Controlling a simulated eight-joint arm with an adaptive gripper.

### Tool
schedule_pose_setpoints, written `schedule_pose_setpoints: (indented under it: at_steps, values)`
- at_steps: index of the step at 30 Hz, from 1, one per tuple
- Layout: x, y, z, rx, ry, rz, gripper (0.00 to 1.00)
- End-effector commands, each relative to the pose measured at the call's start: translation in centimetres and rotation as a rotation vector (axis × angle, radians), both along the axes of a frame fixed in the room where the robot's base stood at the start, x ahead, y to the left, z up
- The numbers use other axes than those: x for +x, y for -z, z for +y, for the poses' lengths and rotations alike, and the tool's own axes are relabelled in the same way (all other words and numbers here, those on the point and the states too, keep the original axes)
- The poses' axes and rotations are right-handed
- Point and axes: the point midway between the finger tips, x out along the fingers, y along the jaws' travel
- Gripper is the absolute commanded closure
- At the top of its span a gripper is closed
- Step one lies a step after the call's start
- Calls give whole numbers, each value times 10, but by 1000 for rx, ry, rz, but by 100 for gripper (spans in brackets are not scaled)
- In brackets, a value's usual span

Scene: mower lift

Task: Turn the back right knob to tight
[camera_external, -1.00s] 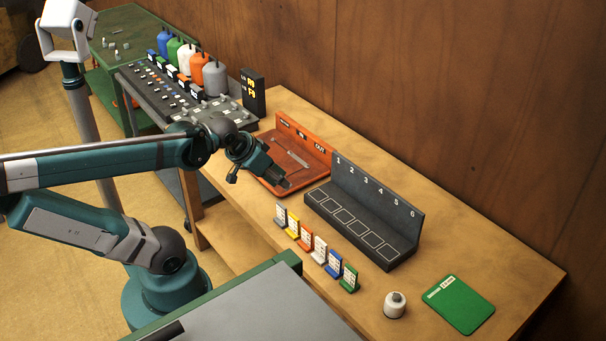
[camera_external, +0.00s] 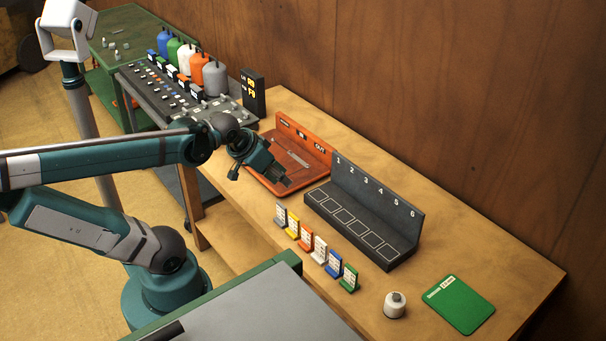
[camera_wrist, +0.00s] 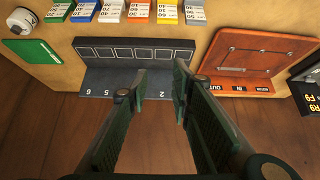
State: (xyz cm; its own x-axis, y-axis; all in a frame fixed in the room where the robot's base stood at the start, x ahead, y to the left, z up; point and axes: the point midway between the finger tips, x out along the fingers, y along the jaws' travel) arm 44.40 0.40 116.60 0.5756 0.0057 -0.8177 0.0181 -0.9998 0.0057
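My gripper (camera_external: 281,180) hangs over the front right part of the orange tray in the external view. In the wrist view its two fingers (camera_wrist: 160,82) are apart with nothing between them. A dark panel (camera_external: 222,113) at the near end of the long console bears several small light knob-like parts, too small to read. I cannot tell which is the back right knob or how it is set. The panel is partly hidden by my arm and is not in the wrist view.
The orange tray (camera_external: 266,178) and dark numbered rack (camera_external: 366,236) stand on the bench. A black display (camera_external: 253,92) stands beside the panel. Coloured bottles (camera_external: 196,66) line the console.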

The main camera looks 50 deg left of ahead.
Motion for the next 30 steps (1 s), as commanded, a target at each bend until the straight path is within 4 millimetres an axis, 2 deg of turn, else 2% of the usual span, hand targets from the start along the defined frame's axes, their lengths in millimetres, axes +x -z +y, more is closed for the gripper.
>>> schedule_pose_setpoints:
  at_steps: [14, 30]
  values:
    - [57, -46, 40, -45, -146, 61, 77]
    - [136, -85, 109, -108, -347, 136, 77]
